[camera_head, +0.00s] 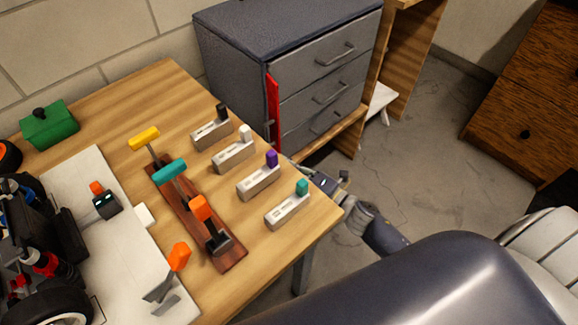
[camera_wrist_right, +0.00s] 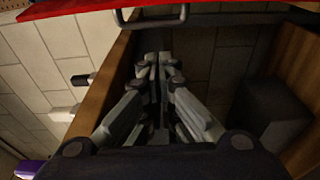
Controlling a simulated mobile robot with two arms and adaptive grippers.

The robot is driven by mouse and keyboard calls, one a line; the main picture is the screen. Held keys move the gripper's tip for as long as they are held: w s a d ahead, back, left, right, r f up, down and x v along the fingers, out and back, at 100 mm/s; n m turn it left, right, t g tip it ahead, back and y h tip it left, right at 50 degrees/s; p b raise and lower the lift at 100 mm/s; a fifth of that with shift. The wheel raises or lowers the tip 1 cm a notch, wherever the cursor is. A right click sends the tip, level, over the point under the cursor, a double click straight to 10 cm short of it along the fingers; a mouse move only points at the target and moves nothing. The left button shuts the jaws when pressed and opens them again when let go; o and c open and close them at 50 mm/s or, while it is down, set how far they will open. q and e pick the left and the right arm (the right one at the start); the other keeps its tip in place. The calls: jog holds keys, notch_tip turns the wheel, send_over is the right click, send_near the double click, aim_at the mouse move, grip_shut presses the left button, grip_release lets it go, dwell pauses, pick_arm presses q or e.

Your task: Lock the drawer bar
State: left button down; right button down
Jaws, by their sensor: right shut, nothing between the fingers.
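The red drawer bar (camera_head: 272,113) runs upright along the left front edge of the grey drawer cabinet (camera_head: 232,72). It appears swung out from the drawer fronts, though its exact angle is hard to judge. In the right wrist view the red bar (camera_wrist_right: 75,6) crosses the top of the picture, with a grey drawer handle (camera_wrist_right: 150,18) just below it. My right gripper (camera_wrist_right: 158,60) is shut and empty, with its tips apart from the bar in the picture. In the head view its wrist (camera_head: 325,185) is low, beside the table corner, and the fingertips are mostly hidden. My left gripper is not in view.
The wooden table (camera_head: 320,212) stands close on the left, its edge beside my right gripper. Several grey blocks with coloured knobs (camera_head: 288,210) sit near that edge. A wooden shelf (camera_head: 402,60) stands right of the cabinet. The floor (camera_head: 430,150) in front is clear.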

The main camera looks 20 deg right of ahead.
aim_at(277, 148)
jog(key=x, duration=0.7)
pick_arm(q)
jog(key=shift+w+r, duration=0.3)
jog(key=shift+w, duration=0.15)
pick_arm(e)
jog(key=shift+w+d+f, duration=0.1)
jog(key=shift+w+d, duration=0.05)
jog(key=shift+d, duration=1.95)
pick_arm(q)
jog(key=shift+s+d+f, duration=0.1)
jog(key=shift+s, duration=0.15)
